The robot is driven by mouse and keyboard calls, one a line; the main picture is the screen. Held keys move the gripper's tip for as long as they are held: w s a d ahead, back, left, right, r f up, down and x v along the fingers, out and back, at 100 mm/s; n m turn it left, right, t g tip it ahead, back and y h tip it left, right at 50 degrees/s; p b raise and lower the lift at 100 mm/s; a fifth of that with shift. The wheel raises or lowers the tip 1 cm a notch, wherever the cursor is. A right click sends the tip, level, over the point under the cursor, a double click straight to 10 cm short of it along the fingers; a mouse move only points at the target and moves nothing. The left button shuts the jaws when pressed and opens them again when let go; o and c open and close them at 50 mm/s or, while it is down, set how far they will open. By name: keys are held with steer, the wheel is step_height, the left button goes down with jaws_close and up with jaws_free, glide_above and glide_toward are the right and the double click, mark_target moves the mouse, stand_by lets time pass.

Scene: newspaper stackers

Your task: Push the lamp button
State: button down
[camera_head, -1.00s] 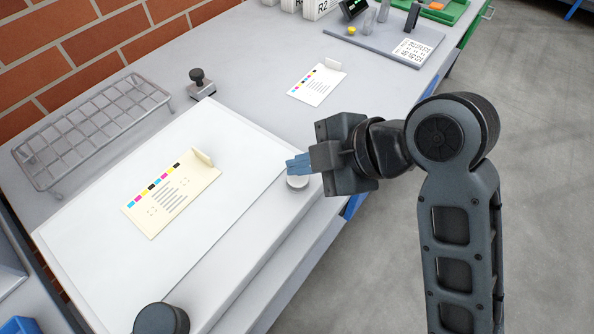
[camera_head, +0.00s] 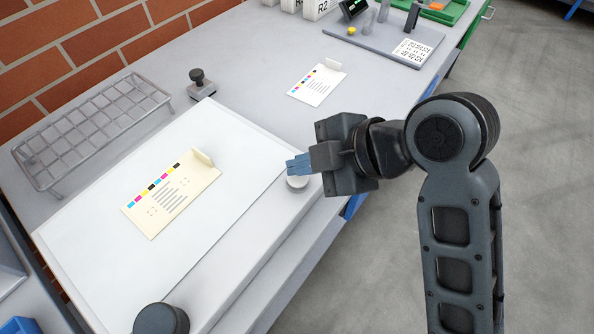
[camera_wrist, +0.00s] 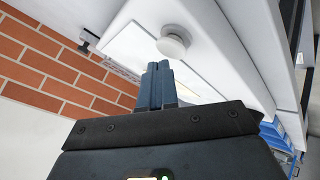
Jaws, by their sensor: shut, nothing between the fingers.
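The lamp button, a round white knob (camera_head: 297,182), sits on the front rim of a white light table (camera_head: 250,262) in the head view. It also shows in the wrist view (camera_wrist: 173,42), just beyond my fingertips. My gripper (camera_head: 290,165) is shut and empty, with its blue fingers together. In the head view the fingertips overlap the far edge of the button. I cannot tell whether they touch it. In the wrist view the fingers (camera_wrist: 157,68) point toward the button, slightly to its left.
A cream printed plate (camera_head: 172,198) lies on the lit panel. A wire rack (camera_head: 92,130), a black-handled stamp (camera_head: 200,82) and another printed card (camera_head: 317,84) are on the bench. A dark round knob (camera_head: 161,318) stands at the near edge. A grey tray (camera_head: 375,50) is at the back.

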mark_target(303, 180)
stand_by(0.4)
steer(key=shift+f+b, duration=0.4)
steer(key=shift+f, duration=0.1)
steer(key=shift+r, duration=0.1)
steer(key=shift+r+p, duration=0.35)
steer(key=shift+r+p, duration=2.4)
steer(key=shift+r, duration=0.7)
steer(key=shift+f, duration=0.15)
